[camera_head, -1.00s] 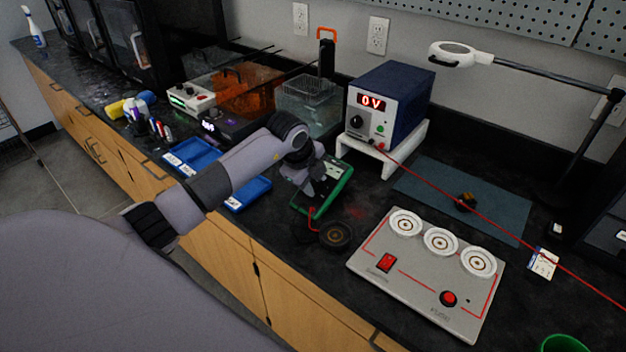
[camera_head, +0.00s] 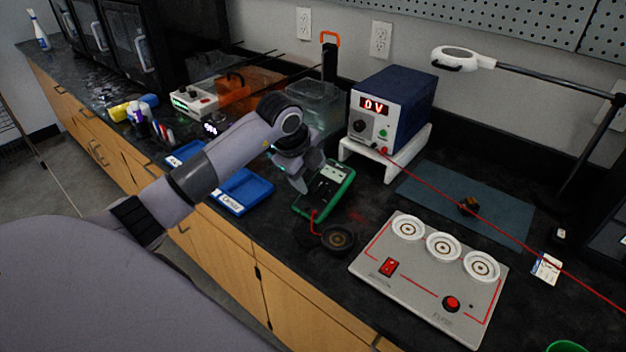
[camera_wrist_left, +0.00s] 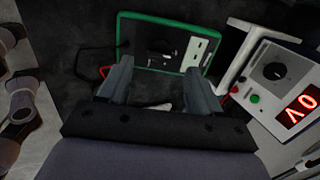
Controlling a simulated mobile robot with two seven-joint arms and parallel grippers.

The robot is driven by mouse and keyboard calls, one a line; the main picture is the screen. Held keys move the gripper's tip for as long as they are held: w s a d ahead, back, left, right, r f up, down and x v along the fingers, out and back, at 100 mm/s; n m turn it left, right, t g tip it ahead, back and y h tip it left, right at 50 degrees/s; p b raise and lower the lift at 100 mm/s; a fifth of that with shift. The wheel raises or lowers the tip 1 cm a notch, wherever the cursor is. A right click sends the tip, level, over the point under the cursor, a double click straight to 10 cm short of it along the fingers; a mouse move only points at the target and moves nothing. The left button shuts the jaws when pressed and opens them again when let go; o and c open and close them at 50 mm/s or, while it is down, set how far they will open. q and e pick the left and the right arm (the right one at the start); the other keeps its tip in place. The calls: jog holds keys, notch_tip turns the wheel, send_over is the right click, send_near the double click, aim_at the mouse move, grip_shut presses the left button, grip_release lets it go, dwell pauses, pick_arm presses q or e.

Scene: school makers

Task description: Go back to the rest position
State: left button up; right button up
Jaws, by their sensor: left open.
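My left gripper (camera_head: 296,184) is over the counter, in front of the green-edged meter (camera_head: 328,190) in the head view. In the left wrist view the gripper's two fingers (camera_wrist_left: 160,82) stand apart with nothing between them, and the meter (camera_wrist_left: 183,63) lies just beyond their tips. Whether the fingers touch the meter is hard to tell. My right gripper is not in view.
A blue power supply (camera_head: 395,100) reading 0 V stands on a white stand behind the meter. A grey panel (camera_head: 400,275) with white round sockets lies to the right. A red wire (camera_head: 480,220) crosses the right side.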

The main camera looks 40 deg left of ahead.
pick_arm(q)
jog(key=shift+v, duration=0.8)
jog(key=shift+d+f, duration=0.1)
